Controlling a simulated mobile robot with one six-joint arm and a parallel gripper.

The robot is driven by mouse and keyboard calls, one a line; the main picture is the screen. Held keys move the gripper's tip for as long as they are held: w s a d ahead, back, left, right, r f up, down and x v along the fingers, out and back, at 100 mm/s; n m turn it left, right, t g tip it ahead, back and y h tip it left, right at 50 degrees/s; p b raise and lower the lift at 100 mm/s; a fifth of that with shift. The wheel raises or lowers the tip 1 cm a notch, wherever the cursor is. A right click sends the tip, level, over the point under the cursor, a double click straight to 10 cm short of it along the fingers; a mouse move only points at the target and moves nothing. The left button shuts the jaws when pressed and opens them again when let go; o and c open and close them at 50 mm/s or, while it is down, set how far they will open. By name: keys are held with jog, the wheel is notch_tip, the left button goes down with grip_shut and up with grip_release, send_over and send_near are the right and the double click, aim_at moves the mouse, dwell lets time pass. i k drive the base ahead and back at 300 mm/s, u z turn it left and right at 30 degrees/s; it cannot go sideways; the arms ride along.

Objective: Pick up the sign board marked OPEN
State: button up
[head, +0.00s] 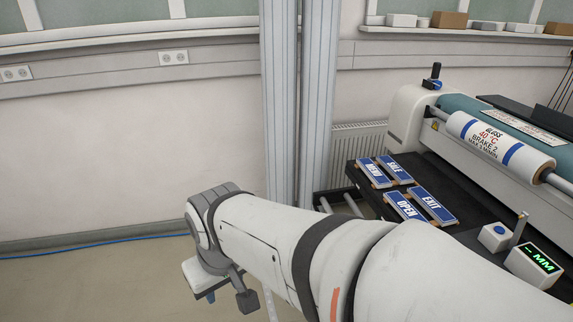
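The OPEN sign board (405,206) is a blue plate with white letters and a pale edge. It lies on the black bed of a machine, right of centre in the head view. The EXIT board (432,206) lies close on its right. Behind are the SALE board (395,169) and another blue board (374,174) whose word I cannot read surely. My gripper (207,290) is at the lower left, beyond the end of my arm, well left of the boards and apart from them. It is mostly hidden by my wrist, so its fingers are unclear.
The laminating machine (405,113) carries a white roll (500,145) behind the boards. A button box (494,237) and a green display (534,265) stand in front right of them. A grey column (298,100) rises left of the bed.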

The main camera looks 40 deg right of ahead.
aim_at(399, 202)
jog(key=u, duration=0.1)
jog(key=i, duration=1.95)
jog(key=z, duration=3.8)
jog(key=i, duration=1)
jog(key=z, duration=0.1)
